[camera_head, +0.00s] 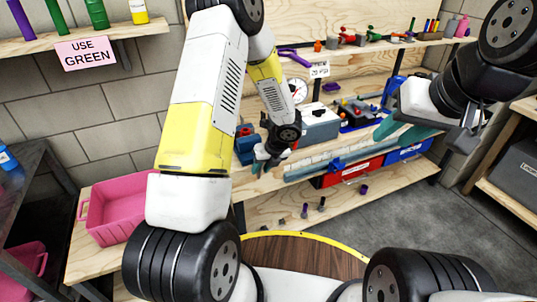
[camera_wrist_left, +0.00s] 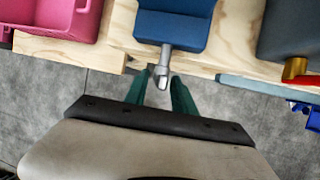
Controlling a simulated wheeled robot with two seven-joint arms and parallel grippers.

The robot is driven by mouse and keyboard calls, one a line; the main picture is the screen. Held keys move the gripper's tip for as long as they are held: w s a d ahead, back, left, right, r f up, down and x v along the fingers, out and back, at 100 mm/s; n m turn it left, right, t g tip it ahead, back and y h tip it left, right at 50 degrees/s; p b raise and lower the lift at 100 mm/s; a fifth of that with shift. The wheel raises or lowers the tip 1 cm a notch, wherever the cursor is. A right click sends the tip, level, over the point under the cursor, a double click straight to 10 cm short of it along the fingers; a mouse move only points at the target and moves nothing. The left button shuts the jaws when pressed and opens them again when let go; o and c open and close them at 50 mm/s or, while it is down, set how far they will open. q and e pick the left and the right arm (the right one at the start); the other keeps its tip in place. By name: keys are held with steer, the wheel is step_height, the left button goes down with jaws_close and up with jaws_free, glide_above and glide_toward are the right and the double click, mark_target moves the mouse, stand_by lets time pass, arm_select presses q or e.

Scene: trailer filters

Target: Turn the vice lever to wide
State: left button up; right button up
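The blue vice (camera_wrist_left: 175,30) is on the wooden bench edge in the left wrist view. Its grey metal lever (camera_wrist_left: 164,66) sticks out over the front edge towards my gripper. In the head view the vice (camera_head: 243,151) is mostly hidden behind my left arm. My left gripper (camera_wrist_left: 161,78) has its two green fingers apart, one on each side of the lever's end, with gaps visible. It also shows small in the head view (camera_head: 262,165). My right gripper (camera_head: 402,133) is raised at the right, its green fingers apart and nothing seen between them.
A pink bin (camera_head: 112,212) stands on the bench at the left; it also shows in the left wrist view (camera_wrist_left: 58,20). A grey box (camera_head: 318,124), red bin (camera_head: 352,170) and blue bin (camera_head: 408,151) are to the right. A sign (camera_head: 87,53) reads "USE GREEN".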

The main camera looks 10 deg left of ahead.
arm_select(q)
steer(key=shift+w+a+f, duration=0.15)
steer(key=shift+a+f, duration=0.1)
steer(key=shift+f, duration=0.3)
jaws_close()
